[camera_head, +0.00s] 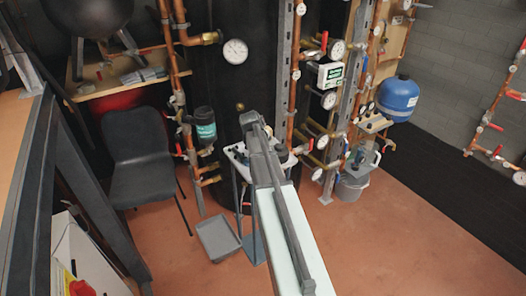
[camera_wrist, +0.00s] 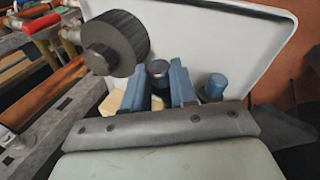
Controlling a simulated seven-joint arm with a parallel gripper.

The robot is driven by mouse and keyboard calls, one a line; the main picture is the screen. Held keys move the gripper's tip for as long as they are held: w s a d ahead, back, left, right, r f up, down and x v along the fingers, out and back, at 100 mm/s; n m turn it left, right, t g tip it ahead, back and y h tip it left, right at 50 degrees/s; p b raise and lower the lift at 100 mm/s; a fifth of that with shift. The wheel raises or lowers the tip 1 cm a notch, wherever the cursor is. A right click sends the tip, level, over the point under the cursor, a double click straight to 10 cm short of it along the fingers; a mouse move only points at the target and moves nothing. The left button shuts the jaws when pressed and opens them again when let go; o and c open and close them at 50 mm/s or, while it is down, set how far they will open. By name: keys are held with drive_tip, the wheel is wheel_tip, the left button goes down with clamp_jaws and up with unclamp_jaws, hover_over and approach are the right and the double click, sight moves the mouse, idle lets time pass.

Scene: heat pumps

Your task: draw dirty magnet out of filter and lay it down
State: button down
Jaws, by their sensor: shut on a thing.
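In the wrist view my gripper (camera_wrist: 160,84) has two blue fingers closed around a small dark round-topped piece (camera_wrist: 157,68), which I take to be the magnet. Its lower part is hidden by the fingers and the wrist plate. The fingers are in front of a white tray (camera_wrist: 210,35); I cannot tell whether the piece touches it. In the head view the filter (camera_head: 204,125), a black body with a teal label, is on copper pipework left of the white tray (camera_head: 238,155). There my own arm hides the fingers and the held piece.
A black ribbed cap (camera_wrist: 115,42) is close left of the fingers, and a blue capped object (camera_wrist: 214,85) is close right. A grey floor tray (camera_head: 218,238) and a dark chair (camera_head: 145,160) stand left. Copper pipes with gauges (camera_head: 330,100) rise behind. The right floor is clear.

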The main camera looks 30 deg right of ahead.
drive_tip(key=c, duration=0.8)
unclamp_jaws()
drive_tip(key=shift+r, duration=5.5)
